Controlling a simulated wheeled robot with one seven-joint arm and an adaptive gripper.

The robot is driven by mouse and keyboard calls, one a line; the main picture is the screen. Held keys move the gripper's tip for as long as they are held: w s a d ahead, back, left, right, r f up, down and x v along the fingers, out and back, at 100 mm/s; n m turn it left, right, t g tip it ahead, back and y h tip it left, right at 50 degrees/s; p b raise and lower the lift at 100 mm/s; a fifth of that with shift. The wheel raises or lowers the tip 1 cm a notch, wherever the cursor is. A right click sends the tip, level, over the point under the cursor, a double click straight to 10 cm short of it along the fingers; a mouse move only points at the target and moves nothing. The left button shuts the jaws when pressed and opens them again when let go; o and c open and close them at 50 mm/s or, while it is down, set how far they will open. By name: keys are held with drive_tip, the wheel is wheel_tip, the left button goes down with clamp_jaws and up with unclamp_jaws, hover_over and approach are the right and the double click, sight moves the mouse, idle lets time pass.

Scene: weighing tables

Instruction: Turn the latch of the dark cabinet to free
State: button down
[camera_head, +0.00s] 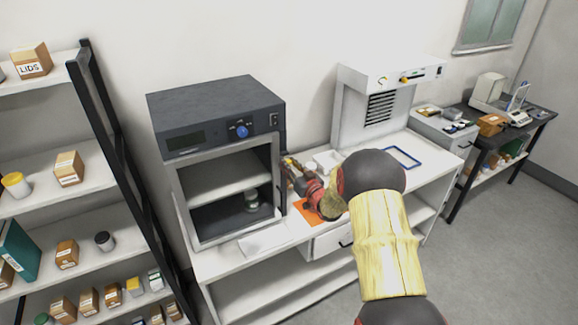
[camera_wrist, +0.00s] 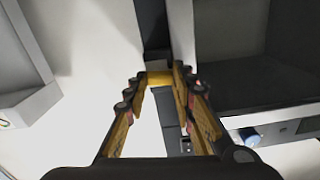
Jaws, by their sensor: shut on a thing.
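The dark cabinet (camera_head: 215,98) stands on the left end of the white bench. It has a dark top, a pale front frame and a blue knob (camera_head: 242,131) on its panel. In the head view my gripper (camera_head: 288,166) is at the cabinet's right front edge, largely hidden by my own arm. In the wrist view my gripper (camera_wrist: 160,82) has its fingers on either side of a yellow piece (camera_wrist: 160,77), apparently the latch handle. The fingers are closed on it. How far the latch is turned cannot be told.
A jar (camera_head: 251,200) stands inside the cabinet. An orange mat (camera_head: 309,212) lies on the bench (camera_head: 230,263) beside it. A white hood (camera_head: 350,100) stands further right. A shelf rack (camera_head: 105,130) with boxes stands close on the left. Floor at right is clear.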

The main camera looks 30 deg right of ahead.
drive_tip(key=shift+d+f+m, duration=0.1)
drive_tip(key=shift+m, duration=4)
drive_tip(key=shift+d+f+m, duration=0.1)
drive_tip(key=shift+m, duration=4)
drive_tip(key=c, duration=1.5)
unclamp_jaws()
drive_tip(key=s, duration=1.2)
drive_tip(key=shift+d, duration=0.2)
